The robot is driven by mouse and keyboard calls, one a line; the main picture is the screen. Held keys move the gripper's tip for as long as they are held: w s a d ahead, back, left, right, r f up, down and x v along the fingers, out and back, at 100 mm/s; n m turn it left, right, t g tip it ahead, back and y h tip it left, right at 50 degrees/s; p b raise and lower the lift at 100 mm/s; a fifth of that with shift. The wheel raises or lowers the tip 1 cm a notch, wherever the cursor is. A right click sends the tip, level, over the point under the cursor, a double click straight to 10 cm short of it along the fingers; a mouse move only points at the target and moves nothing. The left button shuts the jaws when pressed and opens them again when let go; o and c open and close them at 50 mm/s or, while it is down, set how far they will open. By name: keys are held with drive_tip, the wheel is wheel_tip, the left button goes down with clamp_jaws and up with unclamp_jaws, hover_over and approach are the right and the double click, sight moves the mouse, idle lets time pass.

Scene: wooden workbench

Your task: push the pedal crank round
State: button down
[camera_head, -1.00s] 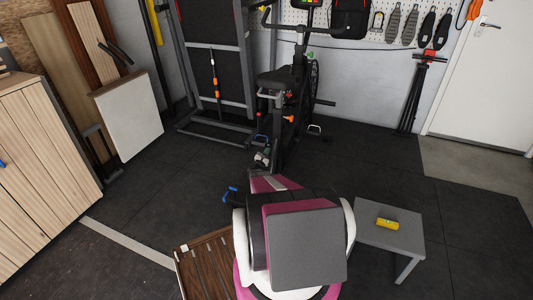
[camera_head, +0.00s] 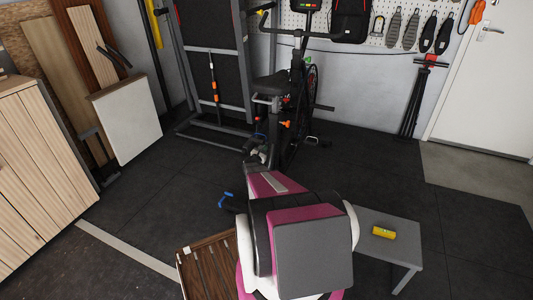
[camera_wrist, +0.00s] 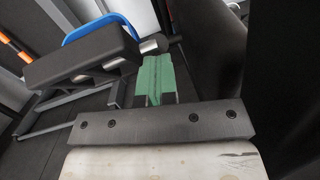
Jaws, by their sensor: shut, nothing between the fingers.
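A dark pedal (camera_wrist: 85,52) with a blue strap (camera_wrist: 100,25) fills the upper left of the wrist view. A short metal spindle (camera_wrist: 155,43) sticks out at its right end. My gripper (camera_wrist: 155,85) has green fingers, shut and empty, just below and right of the spindle. Whether they touch it or the crank, I cannot tell. A dark rounded part (camera_wrist: 215,50) stands right of the fingers. The crank is not clearly seen. In the head view I cannot make out my gripper.
An exercise bike (camera_head: 272,85) stands ahead by a dark rack (camera_head: 213,45). A grey table (camera_head: 405,245) with a yellow object (camera_head: 383,232) is at right. A slatted wooden piece (camera_head: 205,268) is at front left, a cabinet (camera_head: 35,165) at far left. Floor at right is clear.

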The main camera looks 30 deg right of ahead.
drive_tip(key=r+y, duration=0.1)
drive_tip(key=r, duration=0.1)
drive_tip(key=w+d+r+g+y, duration=0.1)
drive_tip(key=r, duration=0.1)
drive_tip(key=w+d+r+g+y, duration=0.1)
drive_tip(key=r, duration=0.1)
drive_tip(key=shift+d+r, duration=0.1)
drive_tip(key=shift+r, duration=0.1)
drive_tip(key=shift+w+d+r+n+g+y, duration=0.15)
drive_tip(key=shift+w+d+r+g+y, duration=0.2)
drive_tip(key=shift+d+r+y, duration=0.15)
drive_tip(key=shift+w+d+r+n+g+y, duration=0.15)
drive_tip(key=shift+w+d+r+g+y, duration=0.1)
drive_tip(key=shift+r+g+y, duration=0.25)
drive_tip(key=shift+t, duration=0.25)
drive_tip(key=shift+w+d+r, duration=1.25)
drive_tip(key=shift+d+r, duration=0.2)
drive_tip(key=shift+r, duration=0.05)
